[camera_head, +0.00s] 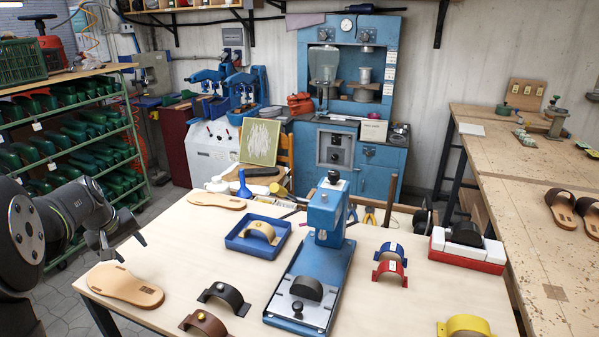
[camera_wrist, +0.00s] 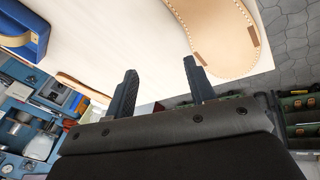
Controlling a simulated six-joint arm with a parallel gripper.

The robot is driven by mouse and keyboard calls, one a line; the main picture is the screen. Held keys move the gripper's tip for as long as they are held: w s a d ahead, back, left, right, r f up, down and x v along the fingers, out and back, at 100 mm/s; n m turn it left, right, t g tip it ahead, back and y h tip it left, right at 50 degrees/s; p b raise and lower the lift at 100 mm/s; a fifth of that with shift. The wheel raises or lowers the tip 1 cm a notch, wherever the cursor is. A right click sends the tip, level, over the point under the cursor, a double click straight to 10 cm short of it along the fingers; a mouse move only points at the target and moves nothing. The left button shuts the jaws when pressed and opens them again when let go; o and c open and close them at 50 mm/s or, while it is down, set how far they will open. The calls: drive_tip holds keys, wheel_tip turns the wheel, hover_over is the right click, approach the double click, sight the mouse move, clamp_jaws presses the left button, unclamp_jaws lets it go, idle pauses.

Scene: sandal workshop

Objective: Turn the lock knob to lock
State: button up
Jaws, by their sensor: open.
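A blue press (camera_head: 325,215) stands on the pale workbench near its front middle. A black knob (camera_head: 297,309) sits on the light plate at the front of its base, before a black curved block (camera_head: 307,288). Another dark knob (camera_head: 333,177) tops the press head. I cannot tell which is the lock knob, or how either is turned. Neither knob shows in the wrist view. My gripper (camera_head: 131,251) is open and empty at the bench's left edge, well left of the press. Its two fingers also show apart in the wrist view (camera_wrist: 160,66).
A tan insole (camera_head: 125,285) lies near my gripper, with black (camera_head: 224,297) and brown (camera_head: 204,323) straps between it and the press. A blue tray (camera_head: 258,237) holds a tan strap behind. Red and blue straps (camera_head: 390,262) and a red-white block (camera_head: 467,251) stand right.

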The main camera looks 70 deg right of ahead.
sight(332, 173)
drive_tip(key=s+d+r+n+g+h, duration=0.25)
drive_tip(key=s+d+r+n, duration=0.35)
drive_tip(key=s, duration=0.5)
drive_tip(key=s+d+r+n+g+h, duration=0.1)
drive_tip(key=s+d+r+n+g, duration=0.4)
drive_tip(key=s+r, duration=0.4)
drive_tip(key=s+d+r+n+g+h, duration=0.25)
drive_tip(key=s+d+r, duration=0.45)
drive_tip(key=s, duration=0.5)
drive_tip(key=shift+n, duration=0.45)
drive_tip(key=x, duration=1.1)
drive_tip(key=f+x, duration=0.1)
drive_tip(key=x, duration=0.5)
drive_tip(key=shift+f, duration=0.15)
drive_tip(key=c, duration=1)
drive_tip(key=shift+o, duration=0.2)
